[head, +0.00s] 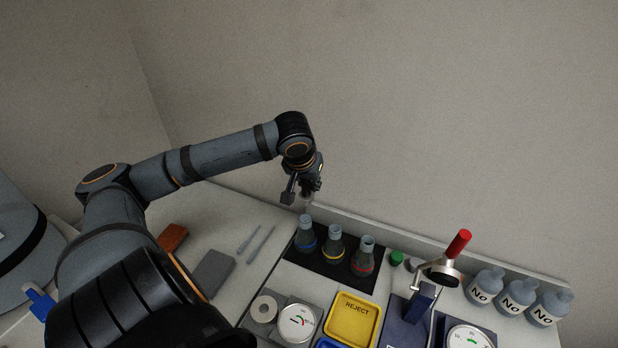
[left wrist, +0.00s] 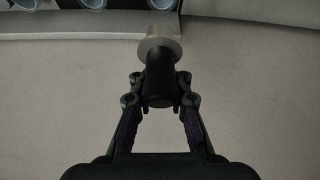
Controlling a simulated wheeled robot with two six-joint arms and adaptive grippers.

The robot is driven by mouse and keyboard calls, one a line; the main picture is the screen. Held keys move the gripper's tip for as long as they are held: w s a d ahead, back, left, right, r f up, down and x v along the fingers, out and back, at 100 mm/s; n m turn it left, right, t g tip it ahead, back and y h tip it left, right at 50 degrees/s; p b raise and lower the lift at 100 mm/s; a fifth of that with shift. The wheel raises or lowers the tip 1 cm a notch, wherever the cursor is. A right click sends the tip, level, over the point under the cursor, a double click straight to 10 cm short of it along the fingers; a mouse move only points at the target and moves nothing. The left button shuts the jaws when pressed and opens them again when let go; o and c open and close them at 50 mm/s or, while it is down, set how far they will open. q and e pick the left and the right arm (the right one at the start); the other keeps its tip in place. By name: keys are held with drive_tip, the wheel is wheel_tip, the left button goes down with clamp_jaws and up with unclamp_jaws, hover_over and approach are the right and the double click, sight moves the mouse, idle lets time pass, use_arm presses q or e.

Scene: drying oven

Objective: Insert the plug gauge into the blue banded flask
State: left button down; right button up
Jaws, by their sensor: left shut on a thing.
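The blue banded flask (head: 307,234) stands upright at the left end of a row of three on a black mat (head: 318,267). My left gripper (head: 307,192) is above and slightly behind it. In the left wrist view the gripper (left wrist: 158,98) is shut on the plug gauge (left wrist: 160,75), which has a dark handle, a pale round collar and a pale tip. The gauge's tip is apart from the flasks. Round flask mouths show along the top edge of that view, with their bands out of sight. My right gripper is not in view.
A low wall ledge (head: 420,238) runs behind.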

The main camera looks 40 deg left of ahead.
use_arm(q)
drive_tip(key=shift+s+a+p, duration=0.1)
drive_tip(key=shift+a+p, duration=0.25)
drive_tip(key=shift+p, duration=0.05)
wheel_tip(320, 180, down, 4)
drive_tip(key=shift+d+f+b, duration=0.15)
drive_tip(key=shift+f+b, duration=0.05)
drive_tip(key=shift+b, duration=1.05)
drive_tip(key=shift+f, duration=0.4)
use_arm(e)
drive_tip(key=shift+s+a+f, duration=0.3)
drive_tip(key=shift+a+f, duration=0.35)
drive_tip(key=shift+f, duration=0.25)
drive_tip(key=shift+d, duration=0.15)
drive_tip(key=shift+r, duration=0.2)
use_arm(q)
drive_tip(key=shift+p, duration=0.3)
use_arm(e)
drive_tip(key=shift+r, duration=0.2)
